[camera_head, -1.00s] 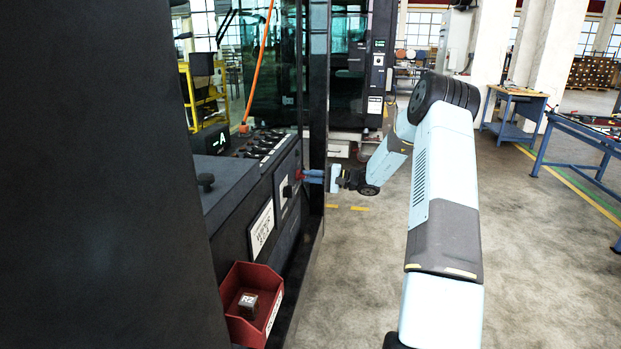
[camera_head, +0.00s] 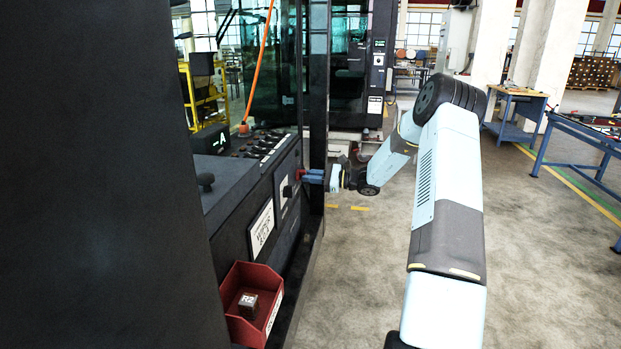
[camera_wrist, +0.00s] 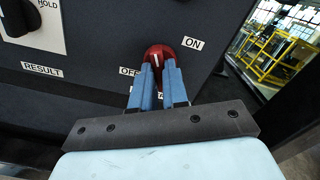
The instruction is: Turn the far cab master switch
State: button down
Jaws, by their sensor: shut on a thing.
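The red master switch (camera_wrist: 158,53) is a round knob with a white line on the dark panel, between an OFF label (camera_wrist: 128,71) and an ON label (camera_wrist: 192,43). My gripper (camera_wrist: 159,70) has its two blue fingers on either side of the knob's lower part, shut on it. The white line points roughly up in the wrist view, between the two labels. In the head view my gripper (camera_head: 305,174) reaches the panel's side face from the right, and the red knob (camera_head: 300,173) shows only slightly behind the fingertips.
Floor right of the cab is clear.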

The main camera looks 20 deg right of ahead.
jog(key=m, duration=0.5)
jog(key=shift+f, duration=0.25)
jog(key=shift+m, duration=0.4)
jog(key=c, duration=1.1)
grip_release()
jog(key=shift+r, duration=0.2)
jog(key=shift+c, duration=0.2)
jog(key=shift+d, duration=0.1)
jog(key=v, duration=1.3)
jog(key=shift+s+d, duration=0.2)
jog(key=shift+d, duration=0.05)
jog(key=shift+f, duration=0.1)
